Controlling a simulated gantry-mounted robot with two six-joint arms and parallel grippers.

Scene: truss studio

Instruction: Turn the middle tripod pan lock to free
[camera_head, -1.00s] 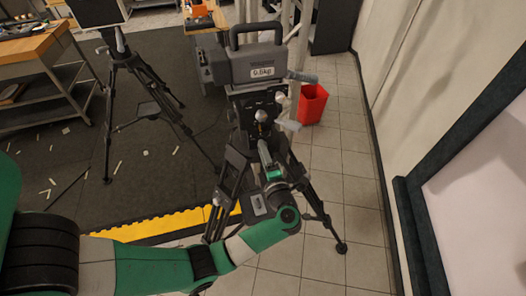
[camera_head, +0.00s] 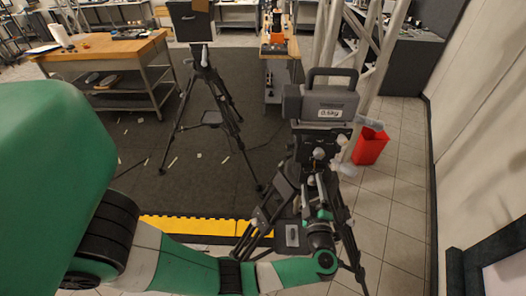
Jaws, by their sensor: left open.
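The middle tripod (camera_head: 287,190) stands on the floor right of centre, with a grey box-shaped load (camera_head: 322,104) with a top handle and a weight label on its head. Pale knobs show on the tripod head, one of them the light lever (camera_head: 344,168) at its right side. I cannot tell which one is the pan lock. My left gripper (camera_head: 318,180) is at the front of the tripod head, just below the load, with its arm reaching in from the left. It is open, and its fingertips are small and partly lost against the dark head. My right gripper is out of view.
Another tripod (camera_head: 205,110) stands at the left on the dark mat. A wooden-topped workbench (camera_head: 105,52) is behind it. A red bin (camera_head: 370,146) is right of the load, near truss legs. Yellow edging (camera_head: 190,226) borders the mat.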

